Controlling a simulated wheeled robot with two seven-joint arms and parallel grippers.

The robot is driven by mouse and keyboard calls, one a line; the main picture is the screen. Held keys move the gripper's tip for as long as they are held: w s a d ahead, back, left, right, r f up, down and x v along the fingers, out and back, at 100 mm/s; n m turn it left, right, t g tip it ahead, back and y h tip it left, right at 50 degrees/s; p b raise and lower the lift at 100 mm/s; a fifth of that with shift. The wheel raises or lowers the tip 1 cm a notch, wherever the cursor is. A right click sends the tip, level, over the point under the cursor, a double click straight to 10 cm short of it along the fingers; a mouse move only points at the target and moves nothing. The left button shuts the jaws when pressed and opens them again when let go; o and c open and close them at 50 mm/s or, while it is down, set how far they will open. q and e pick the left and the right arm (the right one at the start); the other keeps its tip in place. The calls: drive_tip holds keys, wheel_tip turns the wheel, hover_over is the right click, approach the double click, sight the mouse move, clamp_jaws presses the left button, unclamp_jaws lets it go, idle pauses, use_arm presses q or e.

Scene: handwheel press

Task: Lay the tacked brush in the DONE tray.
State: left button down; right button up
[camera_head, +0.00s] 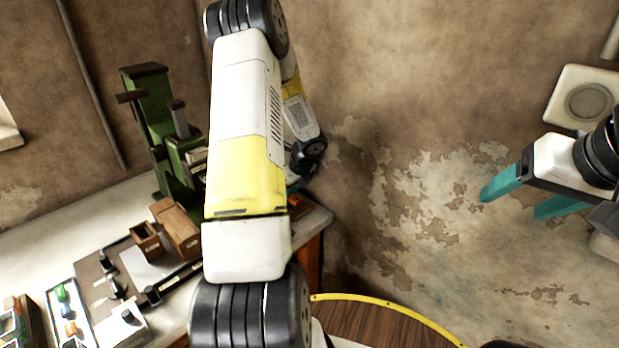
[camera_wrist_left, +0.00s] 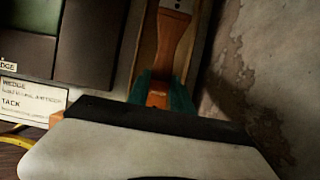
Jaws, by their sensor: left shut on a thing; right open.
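In the left wrist view, my left gripper (camera_wrist_left: 164,90) has its teal fingers shut on the orange-brown wooden handle of the brush (camera_wrist_left: 177,42). The brush points away from the gripper, and a pale metal part shows at the top edge; its bristles are out of view. A brown wooden surface with a raised edge lies under or beside the brush; I cannot tell whether they touch or whether this is the DONE tray. In the head view my left arm hides most of that gripper and the brush. My right gripper (camera_head: 527,193) is open and empty at the right, away from the bench.
A green press (camera_head: 160,125) stands on the pale bench (camera_head: 75,222). Small wooden boxes (camera_head: 175,228), a dark tool board and a tray of coloured pieces (camera_head: 66,312) lie in front. A card reading WEDGE and TACK (camera_wrist_left: 32,97) lies left of the brush. A peeling wall (camera_wrist_left: 262,70) is close on the right.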

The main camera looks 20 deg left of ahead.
use_arm(q)
drive_tip(key=shift+f, duration=0.8)
drive_tip(key=c, duration=1.1)
unclamp_jaws()
drive_tip(key=shift+o, duration=0.2)
drive_tip(key=shift+v, duration=3.9)
